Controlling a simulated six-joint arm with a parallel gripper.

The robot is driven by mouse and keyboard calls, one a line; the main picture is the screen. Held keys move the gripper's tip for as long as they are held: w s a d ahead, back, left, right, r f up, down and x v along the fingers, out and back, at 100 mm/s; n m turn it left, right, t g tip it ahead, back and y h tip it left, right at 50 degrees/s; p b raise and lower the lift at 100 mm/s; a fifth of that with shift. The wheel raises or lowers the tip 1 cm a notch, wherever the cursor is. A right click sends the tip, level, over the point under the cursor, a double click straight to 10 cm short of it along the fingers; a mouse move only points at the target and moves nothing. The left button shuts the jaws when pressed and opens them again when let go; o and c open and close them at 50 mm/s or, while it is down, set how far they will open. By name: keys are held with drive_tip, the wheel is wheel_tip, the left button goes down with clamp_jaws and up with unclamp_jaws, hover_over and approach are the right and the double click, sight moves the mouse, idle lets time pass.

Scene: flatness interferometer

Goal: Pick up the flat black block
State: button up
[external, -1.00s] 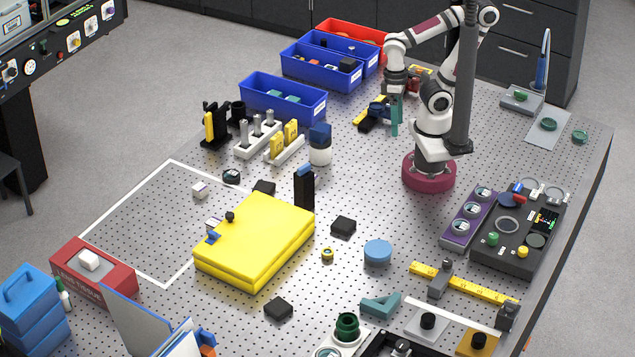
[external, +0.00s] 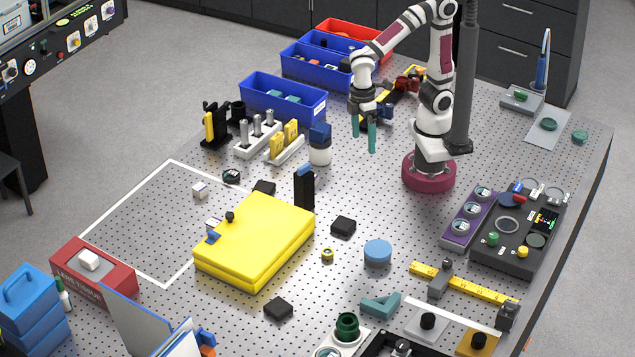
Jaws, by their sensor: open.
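Three flat black blocks lie on the perforated table. One block (external: 343,226) lies right of the yellow case. A second block (external: 278,308) lies in front of the case. A third black block (external: 264,188) lies behind the case and is partly hidden by it. I cannot tell which one the task means. My gripper (external: 364,142) has teal fingers pointing down, spread apart with nothing between them. It is above the table, right of the blue-and-white jar, and well behind all three blocks.
The yellow case (external: 254,238) and an upright black holder (external: 304,188) stand beside the blocks. The blue-and-white jar (external: 320,150) stands near my gripper. A blue disc (external: 378,252) and a small yellow ring (external: 327,254) lie near the right block. The table between my gripper and that block looks clear.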

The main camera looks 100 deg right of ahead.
sight(343, 223)
drive_tip(key=w+a+f+n, duration=0.5)
drive_tip(key=w+a+n, duration=0.2)
drive_tip(key=a, duration=0.2)
drive_tip(key=shift+h, duration=0.4)
drive_tip(key=f, duration=1.6)
drive_tip(key=shift+w+d, duration=0.2)
drive_tip(key=shift+d, duration=0.15)
drive_tip(key=c, duration=1.4)
